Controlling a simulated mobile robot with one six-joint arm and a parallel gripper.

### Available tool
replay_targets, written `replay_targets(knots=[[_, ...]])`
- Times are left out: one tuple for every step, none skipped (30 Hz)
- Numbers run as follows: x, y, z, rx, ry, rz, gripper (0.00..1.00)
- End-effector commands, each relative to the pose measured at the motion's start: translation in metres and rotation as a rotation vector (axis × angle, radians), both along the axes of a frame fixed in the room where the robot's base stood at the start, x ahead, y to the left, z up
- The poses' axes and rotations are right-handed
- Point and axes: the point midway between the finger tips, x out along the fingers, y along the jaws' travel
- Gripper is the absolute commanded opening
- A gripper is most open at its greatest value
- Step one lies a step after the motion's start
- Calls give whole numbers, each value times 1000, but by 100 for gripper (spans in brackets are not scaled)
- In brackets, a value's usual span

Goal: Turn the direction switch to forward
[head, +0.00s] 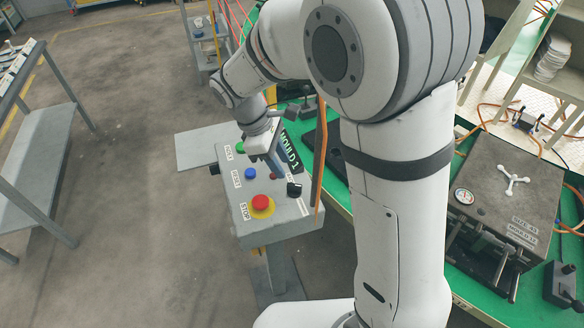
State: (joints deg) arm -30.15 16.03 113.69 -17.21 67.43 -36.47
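A grey control box (284,214) on a post stands left of my arm in the head view. On its top are a red stop button on a yellow ring (261,203), a blue button (250,173) and a partly visible green button (240,147). A black knob (294,189), likely the direction switch, sits near the right edge; its marking is too small to read. My gripper (274,167) points down over the box's upper right part, just up-left of the knob. I cannot tell whether its fingers are open or whether they touch anything.
A green bench runs behind and right of my arm, with a grey mould (516,180) on it. An orange cable (321,150) hangs close to the box's right side. A metal table (45,140) stands at the left. The floor between is clear.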

Motion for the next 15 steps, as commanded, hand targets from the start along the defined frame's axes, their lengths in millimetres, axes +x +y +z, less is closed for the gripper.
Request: replay_targets(knots=[[-1, -2, -4, -2, 3, -1, 35], [-2, -4, -8, -2, 3, -1, 35], [-2, -6, -13, -3, 4, -1, 35], [-3, -8, -17, -2, 3, -1, 35], [-4, -10, -22, -3, 5, -2, 35], [-4, -13, -29, -3, 4, -2, 35], [-4, -15, -33, -3, 4, -2, 35], [-5, -17, -38, -2, 4, -2, 35], [-6, -19, -43, -2, 4, -2, 35], [-6, -21, -47, -1, 4, -2, 35], [-6, -22, -51, -2, 4, -2, 35], [-7, -24, -56, -2, 3, -2, 35], [-7, -25, -58, -2, 3, -2, 35], [-7, -26, -61, -2, 2, -3, 35], [-7, -27, -63, -1, 0, -2, 35]])
